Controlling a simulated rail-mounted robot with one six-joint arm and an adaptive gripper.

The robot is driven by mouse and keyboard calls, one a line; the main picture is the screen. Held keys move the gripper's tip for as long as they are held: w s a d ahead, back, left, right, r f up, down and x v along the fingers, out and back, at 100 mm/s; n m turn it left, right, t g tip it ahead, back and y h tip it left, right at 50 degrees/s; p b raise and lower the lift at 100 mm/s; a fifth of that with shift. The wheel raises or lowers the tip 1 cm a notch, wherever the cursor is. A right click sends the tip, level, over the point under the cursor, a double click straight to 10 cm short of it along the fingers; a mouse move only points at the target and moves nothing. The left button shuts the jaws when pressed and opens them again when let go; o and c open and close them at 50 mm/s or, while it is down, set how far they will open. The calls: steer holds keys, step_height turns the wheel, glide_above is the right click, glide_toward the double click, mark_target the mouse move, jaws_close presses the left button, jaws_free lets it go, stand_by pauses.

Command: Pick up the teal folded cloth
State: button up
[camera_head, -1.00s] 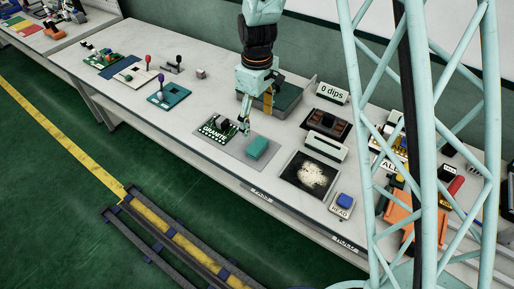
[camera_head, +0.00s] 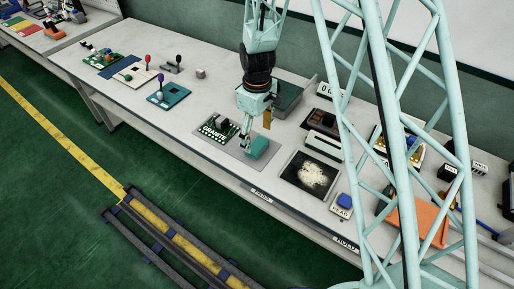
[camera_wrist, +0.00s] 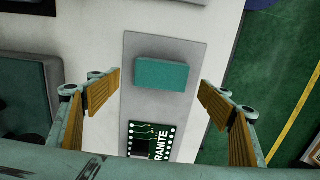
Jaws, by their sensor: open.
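The teal folded cloth (camera_head: 260,149) is a small flat block on a grey mat (camera_head: 238,158), at the end away from the green GRANITE circuit board (camera_head: 212,132). My gripper (camera_head: 252,138) is above the mat, close by the cloth, and partly covers its far side. In the wrist view the cloth (camera_wrist: 160,75) lies between and beyond the two tan-padded fingers of my gripper (camera_wrist: 155,88). The fingers are wide apart with nothing between them. The GRANITE board (camera_wrist: 150,140) is nearer the gripper body there. The gripper's height above the cloth is hard to judge.
A black-framed tray with pale grainy contents (camera_head: 310,175) stands right of the cloth. A blue button (camera_head: 344,201) is at the front edge. A green-grey box (camera_head: 288,98) stands behind my gripper. The bench's front strip (camera_head: 195,158) left of the mat is bare.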

mark_target(257, 145)
steer(key=shift+f, duration=0.15)
steer(key=shift+s+f, duration=0.15)
steer(key=shift+f, duration=2.3)
steer(key=c, duration=0.9)
